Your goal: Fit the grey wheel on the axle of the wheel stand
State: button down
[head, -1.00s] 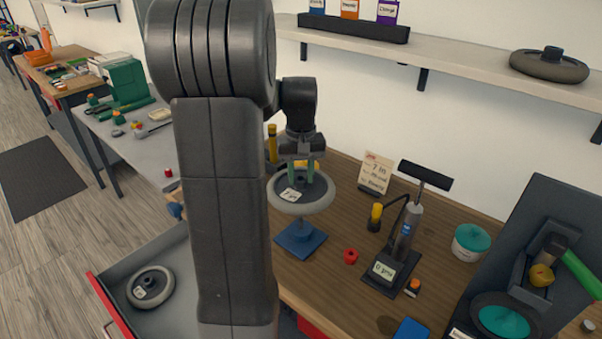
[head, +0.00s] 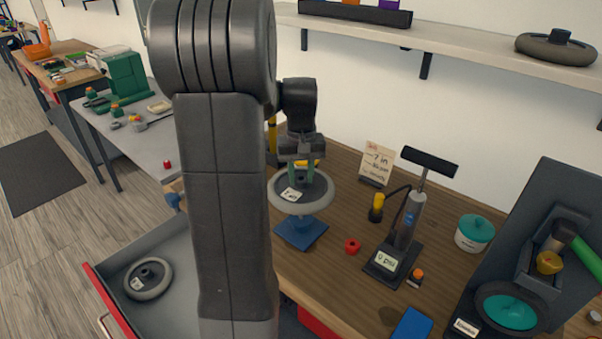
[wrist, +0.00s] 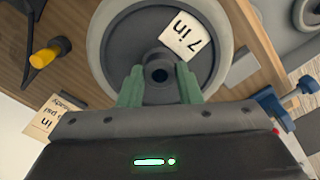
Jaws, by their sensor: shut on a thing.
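The grey wheel (head: 272,197) has a dark centre and a "7 in" tag. It is held roughly level over the blue wheel stand (head: 291,235) on the bench. My gripper (head: 303,173) comes from above and is shut on the wheel's hub. In the wrist view the green fingers (wrist: 160,88) sit either side of the dark round hub (wrist: 159,72), and the grey rim (wrist: 103,42) surrounds it. The stand's square base and part of its post show below the wheel. The axle tip is hidden by the wheel, so I cannot tell whether it is in the bore.
Another wheel (head: 161,285) lies in the open drawer (head: 187,252); one more (head: 556,50) is on the wall shelf. A red part (head: 352,246), a pump (head: 404,228), a "7 in" card (head: 377,161) and a teal-lidded tub (head: 474,234) stand on the bench right of the stand.

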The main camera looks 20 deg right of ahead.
jog(key=shift+f+b, duration=2.7)
jog(key=shift+f, duration=1.75)
dwell(0.8)
jog(key=c, duration=0.9)
grip_release()
jog(key=shift+c, duration=0.2)
notch_tip(320, 180, up, 14)
jog(key=shift+f, duration=0.2)
notch_tip(320, 180, down, 14)
jog(key=shift+r, duration=0.45)
